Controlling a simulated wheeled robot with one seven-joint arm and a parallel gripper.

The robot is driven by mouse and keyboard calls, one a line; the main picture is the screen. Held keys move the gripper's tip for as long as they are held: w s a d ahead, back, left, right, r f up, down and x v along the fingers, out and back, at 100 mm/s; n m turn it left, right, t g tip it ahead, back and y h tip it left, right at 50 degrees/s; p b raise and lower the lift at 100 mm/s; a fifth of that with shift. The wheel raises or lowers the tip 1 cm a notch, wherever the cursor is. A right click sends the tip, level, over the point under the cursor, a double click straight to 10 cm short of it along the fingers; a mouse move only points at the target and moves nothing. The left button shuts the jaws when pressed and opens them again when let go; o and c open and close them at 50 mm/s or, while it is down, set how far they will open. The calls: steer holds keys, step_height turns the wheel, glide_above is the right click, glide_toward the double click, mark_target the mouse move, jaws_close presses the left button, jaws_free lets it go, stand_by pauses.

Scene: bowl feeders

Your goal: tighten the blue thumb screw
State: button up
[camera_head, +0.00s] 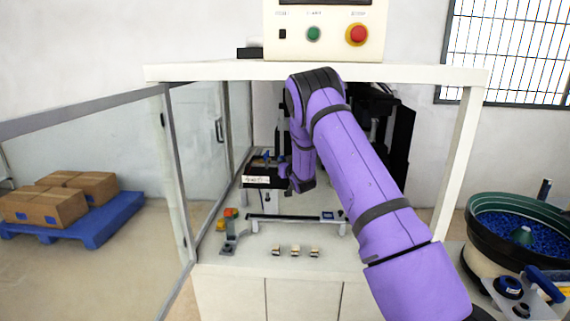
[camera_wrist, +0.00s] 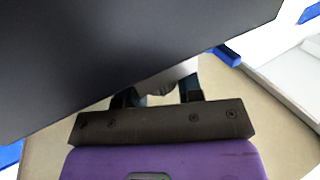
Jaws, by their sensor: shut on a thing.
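My gripper (camera_head: 282,168) is at the right side of a black fixture with a pale label (camera_head: 257,179), inside the white-framed cell. In the wrist view my gripper (camera_wrist: 160,96) has its two dark fingers apart, shut on a small part between them. Only a bluish-grey piece of that part shows; it appears to be the blue thumb screw. A large dark panel (camera_wrist: 120,50) covers the upper wrist view and hides much of the part. A small blue spot (camera_head: 266,156) shows on top of the fixture in the head view. How far the screw is turned cannot be seen.
A rail (camera_head: 295,218) and several small parts (camera_head: 296,251) lie in front on the white bench. Orange and yellow blocks (camera_head: 227,217) sit at its left. A glass panel (camera_head: 205,140) bounds the left; a bowl feeder (camera_head: 480,235) stands at the right.

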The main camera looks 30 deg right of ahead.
steer(key=shift+m+g+h, duration=0.5)
steer(key=shift+m+h, duration=0.6)
steer(key=shift+h, duration=0.5)
steer(key=o, duration=0.9)
steer(key=v, duration=1)
steer(key=shift+s+a, duration=0.1)
steer(key=shift+s, duration=0.3)
steer(key=shift+r, duration=0.1)
